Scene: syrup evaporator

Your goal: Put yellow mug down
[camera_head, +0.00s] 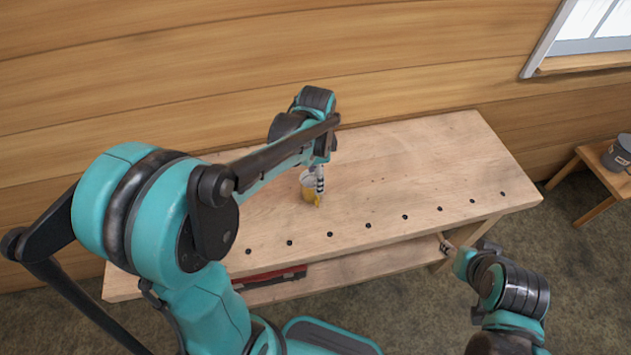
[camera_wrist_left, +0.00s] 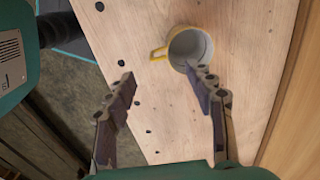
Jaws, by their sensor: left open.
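The yellow mug (camera_head: 308,190) with a pale inside stands on the wooden bench (camera_head: 400,160), left of its middle. It appears upright. The left wrist view shows the mug's (camera_wrist_left: 190,46) open mouth, with its yellow handle pointing left. My left gripper (camera_head: 319,179) is beside the mug in the head view. In the left wrist view the left gripper's (camera_wrist_left: 163,82) fingers are spread with nothing between them. The right-hand finger overlaps the mug's rim in the picture; I cannot tell if they touch. My right gripper (camera_head: 443,243) is at the bench's front edge, its fingers too small to judge.
A row of small black knobs (camera_head: 368,225) runs along the bench's front part. A red object (camera_head: 270,276) lies on the shelf below. A grey pot (camera_head: 619,152) stands on a small stool (camera_head: 590,160) at right. The bench's right half is clear.

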